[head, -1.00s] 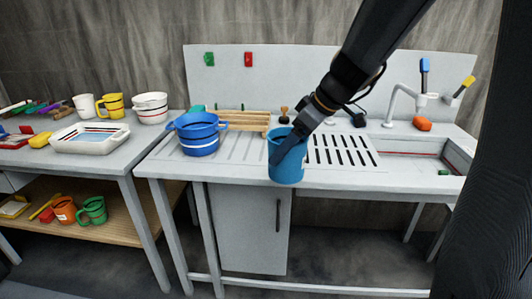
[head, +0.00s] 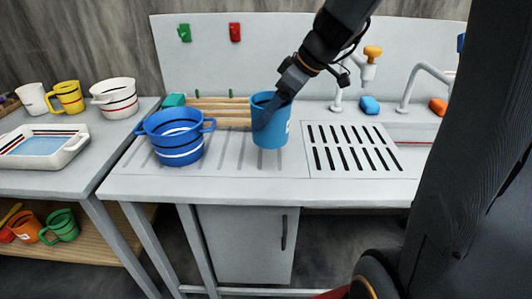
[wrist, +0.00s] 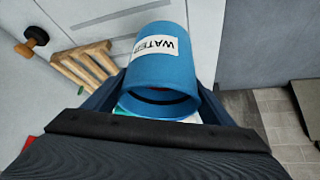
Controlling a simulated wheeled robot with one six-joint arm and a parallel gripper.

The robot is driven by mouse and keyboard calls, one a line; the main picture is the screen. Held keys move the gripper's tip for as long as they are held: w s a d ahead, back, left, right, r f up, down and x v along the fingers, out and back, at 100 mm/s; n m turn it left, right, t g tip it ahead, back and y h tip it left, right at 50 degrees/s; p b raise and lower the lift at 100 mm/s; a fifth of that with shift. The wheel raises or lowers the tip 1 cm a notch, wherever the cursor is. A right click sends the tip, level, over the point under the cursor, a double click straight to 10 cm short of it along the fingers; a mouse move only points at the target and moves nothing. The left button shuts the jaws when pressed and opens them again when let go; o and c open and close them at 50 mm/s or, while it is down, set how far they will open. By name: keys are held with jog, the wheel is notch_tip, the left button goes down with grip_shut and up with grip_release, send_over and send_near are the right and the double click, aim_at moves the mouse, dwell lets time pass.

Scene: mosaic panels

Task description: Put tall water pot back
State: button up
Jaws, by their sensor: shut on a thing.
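The tall water pot (head: 270,130) is a blue cylinder with a white label. In the wrist view the pot (wrist: 172,78) shows its label reading WATER, and its open rim faces the camera. My gripper (head: 266,112) is shut on the pot's rim end. In the head view the pot looks upright over the ribbed drainboard (head: 225,170), in front of the wooden rack (head: 222,122). I cannot tell whether its base touches the counter.
A blue two-handled pot with white bands (head: 178,142) stands left of the held pot. A slotted drain plate (head: 350,150), tap (head: 425,72) and sink lie to the right. A side table with a white tray (head: 80,142), mugs and a white bowl (head: 115,98) stands left.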

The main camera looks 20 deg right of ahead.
aim_at(270, 142)
notch_tip(270, 142, down, 9)
jog(key=shift+r+p, duration=0.15)
jog(key=shift+p, duration=0.35)
jog(key=shift+f, duration=0.45)
jog(key=shift+f+b, duration=0.15)
jog(key=shift+b, duration=0.15)
jog(key=o, duration=1.6)
